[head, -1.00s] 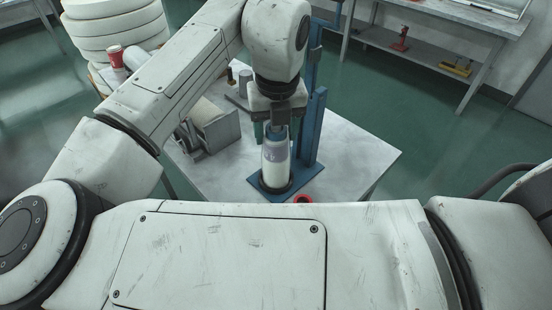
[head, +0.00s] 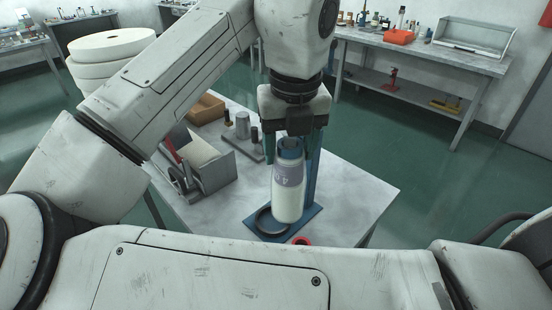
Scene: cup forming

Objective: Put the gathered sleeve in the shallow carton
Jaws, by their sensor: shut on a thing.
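The gathered sleeve (head: 288,205) is a tall white cylinder with a lavender band and a blue top. My gripper (head: 291,142) is shut on its upper end and holds it nearly upright above the blue base plate (head: 302,224). The sleeve's lower end is beside and partly in front of the dark ring on the plate. A brown open box (head: 207,109), which looks like the shallow carton, sits at the back left of the table, partly hidden by my arm.
The blue post (head: 313,180) stands close behind the sleeve. A grey metal holder (head: 213,170) and small cylinders on a dark plate (head: 241,126) stand to the left. The table's right side (head: 360,190) is clear.

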